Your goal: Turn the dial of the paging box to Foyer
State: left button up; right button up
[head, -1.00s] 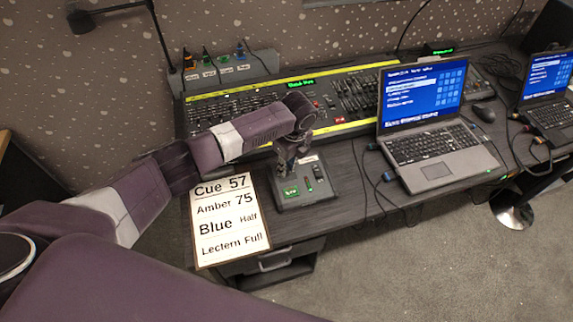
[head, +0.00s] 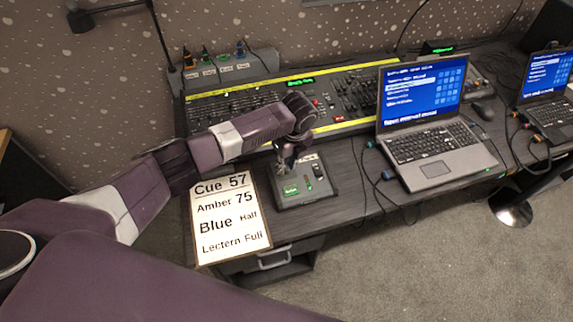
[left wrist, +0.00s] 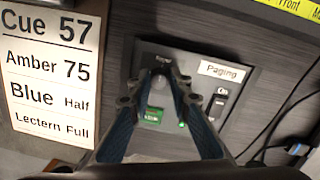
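The paging box (head: 322,193) is a dark grey box on the desk, tilted in the head view. In the left wrist view its white "Paging" label (left wrist: 222,70) is clear. The dial (left wrist: 160,69) is a dark knob at the box's upper left, partly covered by the fingers. My left gripper (head: 287,163) comes down over it from above; in the left wrist view its fingertips (left wrist: 163,77) sit close on both sides of the dial and look shut on it. A word above the dial and the small green display (left wrist: 152,115) are too blurred to read surely. My right gripper is out of view.
A printed cue sheet (head: 229,222) lies left of the box, near the desk edge. The lighting console (head: 355,92) stands behind the box. An open laptop (head: 425,120) and loose cables (head: 386,178) are to the right.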

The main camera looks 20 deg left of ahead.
aim_at(291, 177)
pick_arm(q)
jog(key=o, duration=0.3)
jog(key=shift+o, duration=0.2)
jog(key=shift+r, duration=0.1)
notch_tip(291, 177, up, 12)
jog(key=s+d, duration=0.1)
jog(key=shift+d, duration=0.35)
jog(key=shift+f, duration=0.2)
